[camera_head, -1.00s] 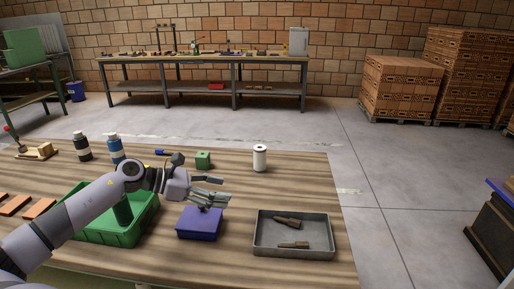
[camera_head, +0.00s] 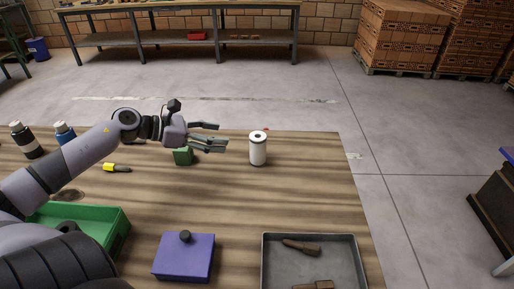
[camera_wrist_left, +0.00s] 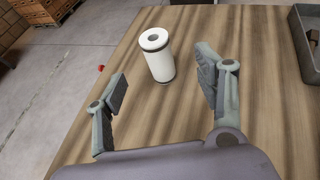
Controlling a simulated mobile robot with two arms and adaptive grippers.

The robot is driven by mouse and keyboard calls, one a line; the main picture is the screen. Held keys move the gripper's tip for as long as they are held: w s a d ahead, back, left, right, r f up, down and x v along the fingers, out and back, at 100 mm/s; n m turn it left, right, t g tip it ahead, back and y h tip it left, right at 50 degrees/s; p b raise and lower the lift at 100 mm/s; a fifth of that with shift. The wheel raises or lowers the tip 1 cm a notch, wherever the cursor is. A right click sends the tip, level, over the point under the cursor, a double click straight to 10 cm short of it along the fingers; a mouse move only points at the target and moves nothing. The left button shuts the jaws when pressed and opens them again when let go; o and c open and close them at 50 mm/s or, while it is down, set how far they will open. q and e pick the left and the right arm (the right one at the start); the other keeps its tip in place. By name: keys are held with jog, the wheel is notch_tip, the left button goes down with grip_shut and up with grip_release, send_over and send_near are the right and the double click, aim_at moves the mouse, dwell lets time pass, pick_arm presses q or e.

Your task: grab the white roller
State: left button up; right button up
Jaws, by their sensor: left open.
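The white roller (camera_head: 258,150) stands upright near the far right part of the wooden table. My right gripper is not in view.
A green block (camera_head: 183,157) sits just below my left gripper in the picture. A purple box (camera_head: 184,258), a grey tray (camera_head: 312,238) with brown pieces and a green bin (camera_head: 118,233) are nearer. Two bottles (camera_head: 64,133) stand at left. The table right of the roller is clear.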

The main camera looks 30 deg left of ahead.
aim_at(256, 138)
pick_arm(q)
jog(key=x, duration=0.6)
jog(key=shift+w+a, duration=0.1)
jog(key=shift+w, duration=0.05)
jog(key=shift+x, duration=1.2)
jog(key=shift+w+d+f, duration=0.2)
jog(key=shift+w+f, duration=0.05)
jog(key=shift+w, duration=0.1)
jog(key=p+x, duration=0.1)
jog(key=x, duration=0.1)
jog(key=p+x, duration=0.1)
jog(key=x, duration=0.1)
jog(key=shift+w+a+f, duration=0.1)
jog(key=shift+w+a, duration=0.1)
jog(key=shift+a, duration=0.1)
jog(key=shift+w+d+f, duration=0.25)
jog(key=shift+w+f, duration=0.05)
jog(key=shift+s, duration=0.1)
jog(key=shift+c, duration=0.6)
jog(key=c, duration=1.2)
jog(key=shift+c, duration=0.8)
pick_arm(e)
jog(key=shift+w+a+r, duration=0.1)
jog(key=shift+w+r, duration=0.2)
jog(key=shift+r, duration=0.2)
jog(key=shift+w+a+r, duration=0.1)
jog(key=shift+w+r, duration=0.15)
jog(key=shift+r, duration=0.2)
